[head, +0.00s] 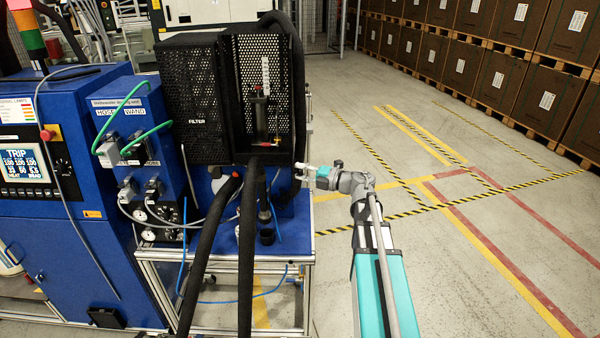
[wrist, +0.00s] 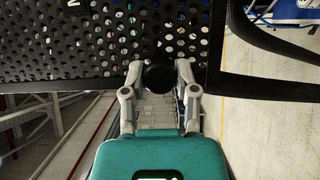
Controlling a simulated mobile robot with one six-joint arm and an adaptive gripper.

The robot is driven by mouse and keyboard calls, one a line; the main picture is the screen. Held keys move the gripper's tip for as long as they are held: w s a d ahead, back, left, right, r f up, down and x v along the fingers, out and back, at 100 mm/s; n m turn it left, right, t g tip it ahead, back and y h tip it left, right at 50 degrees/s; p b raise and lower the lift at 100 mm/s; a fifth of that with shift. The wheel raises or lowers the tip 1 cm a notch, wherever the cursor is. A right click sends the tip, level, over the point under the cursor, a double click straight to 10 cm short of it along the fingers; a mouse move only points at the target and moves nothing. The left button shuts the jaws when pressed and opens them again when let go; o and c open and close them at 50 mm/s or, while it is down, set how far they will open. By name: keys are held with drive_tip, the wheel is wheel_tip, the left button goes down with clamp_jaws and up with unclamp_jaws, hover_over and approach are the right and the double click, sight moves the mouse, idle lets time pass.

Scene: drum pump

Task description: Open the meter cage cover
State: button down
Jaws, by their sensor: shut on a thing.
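The black perforated meter cage (head: 241,62) stands on the bench, right of the filter housing. A dark upright device (head: 260,112) with a white label strip above it shows inside. My gripper (head: 301,172) is at the cage's lower right edge. In the wrist view, my gripper (wrist: 158,88) is shut on a round black knob (wrist: 158,76), one finger on each side. The knob sits at the lower edge of a black mesh panel (wrist: 110,40), which looks like the cover.
A black box marked FILTER (head: 195,140) adjoins the cage on the left. Thick black hoses (head: 246,245) hang in front of the bench. A blue control cabinet (head: 60,230) stands at the far left. Open floor lies to the right, with brown crates (head: 480,70) behind.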

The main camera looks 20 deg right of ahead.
drive_tip(key=shift+w+r, duration=0.1)
drive_tip(key=shift+w, duration=0.15)
drive_tip(key=shift+c, duration=1.9)
unclamp_jaws()
drive_tip(key=shift+a, duration=0.1)
drive_tip(key=shift+s, duration=0.1)
drive_tip(key=shift+s, duration=0.15)
drive_tip(key=v, duration=1.1)
drive_tip(key=shift+d, duration=0.35)
drive_tip(key=shift+s, duration=0.15)
